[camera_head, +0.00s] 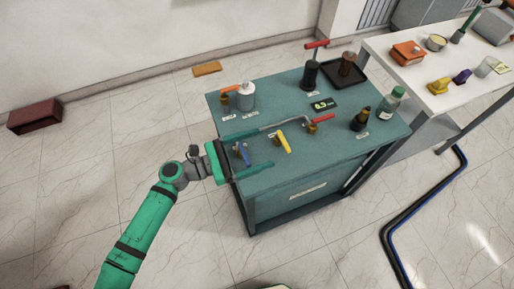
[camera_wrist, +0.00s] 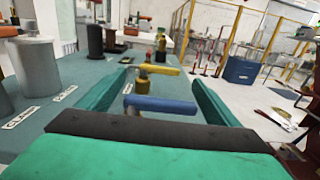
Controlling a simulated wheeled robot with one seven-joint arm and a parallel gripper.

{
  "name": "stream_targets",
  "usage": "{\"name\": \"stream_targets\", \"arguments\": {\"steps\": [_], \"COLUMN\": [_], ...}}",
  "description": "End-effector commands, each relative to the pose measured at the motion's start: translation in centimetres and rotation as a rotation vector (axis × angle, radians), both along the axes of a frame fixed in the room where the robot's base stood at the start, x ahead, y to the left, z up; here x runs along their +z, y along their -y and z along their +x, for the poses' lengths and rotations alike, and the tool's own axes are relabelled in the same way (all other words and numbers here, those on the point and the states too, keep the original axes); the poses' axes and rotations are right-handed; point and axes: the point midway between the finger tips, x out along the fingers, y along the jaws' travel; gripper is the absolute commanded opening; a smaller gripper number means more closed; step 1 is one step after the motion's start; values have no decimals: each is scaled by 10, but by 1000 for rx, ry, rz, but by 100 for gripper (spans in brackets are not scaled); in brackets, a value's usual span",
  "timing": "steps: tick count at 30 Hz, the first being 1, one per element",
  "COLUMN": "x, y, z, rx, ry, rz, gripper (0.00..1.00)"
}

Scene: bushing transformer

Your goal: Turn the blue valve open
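The blue valve (camera_head: 243,152) stands at the left end of a pipe on the teal bench (camera_head: 349,148). In the wrist view its blue lever (camera_wrist: 160,105) lies crosswise, pointing right. My gripper (camera_head: 256,150) is open, with its two long green fingers on either side of the blue valve. In the wrist view the fingers (camera_wrist: 150,92) stand wide apart, and the lever lies between them without clear contact. The lower part of the valve is partly hidden by the gripper's palm in the wrist view.
A yellow valve (camera_head: 284,142) and a red valve (camera_head: 319,119) stand along the pipe to the right. A white bottle (camera_head: 246,97), a dark bottle (camera_head: 360,119) and a pale green bottle (camera_head: 391,103) stand on the bench. A white table (camera_head: 437,100) stands at the right.

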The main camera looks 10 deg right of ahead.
Motion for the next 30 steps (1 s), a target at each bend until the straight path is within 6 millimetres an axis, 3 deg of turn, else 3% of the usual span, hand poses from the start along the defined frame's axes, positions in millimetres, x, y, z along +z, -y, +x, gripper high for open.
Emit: {"name": "stream_targets", "arguments": {"steps": [8,21,30], "x": [0,0,0], "y": [-9,-85,-105], "z": [-1,-12,-16], "rx": [1,3,-3], "ry": [-1,0,-1], "rz": [0,1,0], "gripper": [85,85,85]}}
